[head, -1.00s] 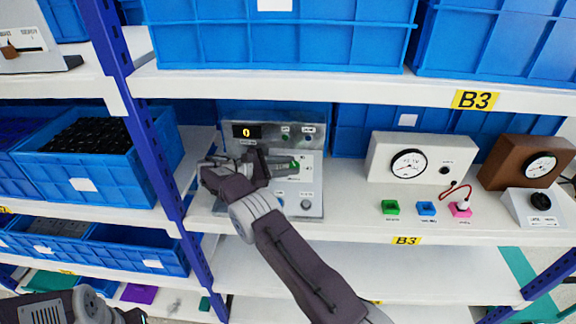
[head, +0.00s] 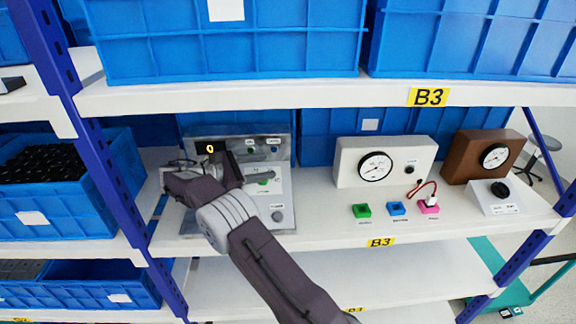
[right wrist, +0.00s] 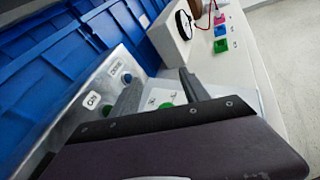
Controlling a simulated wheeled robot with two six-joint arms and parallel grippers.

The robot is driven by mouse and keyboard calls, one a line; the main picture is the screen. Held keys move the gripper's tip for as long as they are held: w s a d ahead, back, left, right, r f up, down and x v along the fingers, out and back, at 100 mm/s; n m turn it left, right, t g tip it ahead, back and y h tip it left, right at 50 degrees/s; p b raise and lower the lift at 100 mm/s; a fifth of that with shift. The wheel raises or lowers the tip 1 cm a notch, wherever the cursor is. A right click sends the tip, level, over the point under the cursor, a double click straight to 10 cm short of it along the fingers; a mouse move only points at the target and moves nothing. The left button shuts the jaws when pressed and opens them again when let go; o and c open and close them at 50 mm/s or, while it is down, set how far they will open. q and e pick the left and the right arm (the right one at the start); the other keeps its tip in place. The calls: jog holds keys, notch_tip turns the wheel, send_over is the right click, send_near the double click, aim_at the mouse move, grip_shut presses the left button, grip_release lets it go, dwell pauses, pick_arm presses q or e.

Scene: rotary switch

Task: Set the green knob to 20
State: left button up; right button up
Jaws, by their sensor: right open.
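The grey control panel (head: 285,200) stands on the middle shelf, with a lit display (head: 210,149) that seems to read 0. The green knob (head: 263,181) is on its sloped face, partly hidden by my right gripper. My right gripper (head: 252,168) is open over the panel. In the right wrist view, the green knob (right wrist: 166,106) shows between the two spread fingers (right wrist: 162,82); its lower part is hidden by the gripper body. I cannot tell whether the fingers touch it. The knob's pointer is not readable. My left gripper is out of view.
A grey knob (head: 278,215) sits lower on the panel. Small green (right wrist: 107,110) and blue (right wrist: 127,78) round parts are on its upright back. A white gauge box (head: 345,160) stands to the right. The blue post (head: 110,180) is close left; a shelf (head: 260,97) runs above.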

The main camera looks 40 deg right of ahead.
jog(key=s+d+r+b, duration=0.2)
jog(key=s+d+r, duration=0.2)
jog(key=s, duration=0.4)
jog(key=shift+d+r, duration=0.3)
jog(key=shift+r, duration=0.5)
jog(key=shift+s, duration=0.1)
